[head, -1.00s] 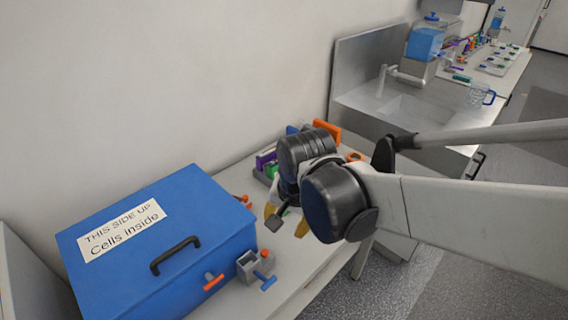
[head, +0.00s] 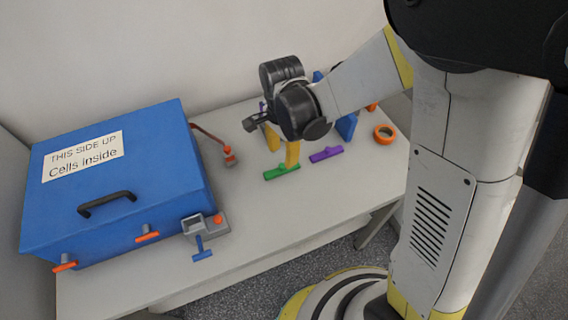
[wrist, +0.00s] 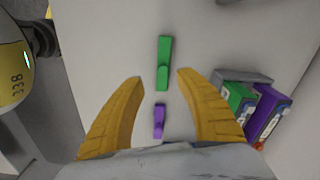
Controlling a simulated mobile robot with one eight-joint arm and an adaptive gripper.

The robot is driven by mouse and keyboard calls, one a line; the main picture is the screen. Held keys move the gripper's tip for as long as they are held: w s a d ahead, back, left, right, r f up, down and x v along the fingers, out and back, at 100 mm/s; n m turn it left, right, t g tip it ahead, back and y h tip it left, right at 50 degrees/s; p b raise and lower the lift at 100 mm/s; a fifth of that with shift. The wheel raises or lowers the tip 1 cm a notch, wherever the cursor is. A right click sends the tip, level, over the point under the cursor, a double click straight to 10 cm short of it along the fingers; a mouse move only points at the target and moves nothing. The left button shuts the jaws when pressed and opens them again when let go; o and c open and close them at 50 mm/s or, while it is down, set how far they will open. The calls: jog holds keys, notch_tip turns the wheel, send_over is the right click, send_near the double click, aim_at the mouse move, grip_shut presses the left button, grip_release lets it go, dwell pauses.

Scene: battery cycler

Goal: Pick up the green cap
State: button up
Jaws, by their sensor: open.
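The green cap (head: 281,172) is a T-shaped piece lying on the table (head: 262,216), in front of my gripper (head: 281,147). The wrist view shows the green cap (wrist: 164,62) upright in the picture, near its top middle. Its lower end lies between the two yellow fingertips as seen there. My gripper (wrist: 160,76) is open and nothing is held. I cannot tell the exact height of the fingers above the table.
A similar purple cap (head: 326,154) lies just right of the green one. A large blue box (head: 120,190) fills the table's left side, with a grey holder (head: 211,224) at its corner. Orange tape (head: 384,133) lies at right. Green and purple blocks (wrist: 268,110) stand in a grey rack.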

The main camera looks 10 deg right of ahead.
aim_at(282, 165)
jog(key=f+b, duration=0.1)
jog(key=f, duration=0.1)
jog(key=f+b, duration=0.1)
jog(key=f, duration=0.2)
jog(key=f+b, duration=0.1)
jog(key=f, duration=0.1)
jog(key=shift+w+f, duration=0.15)
jog(key=shift+w, duration=0.2)
grip_shut()
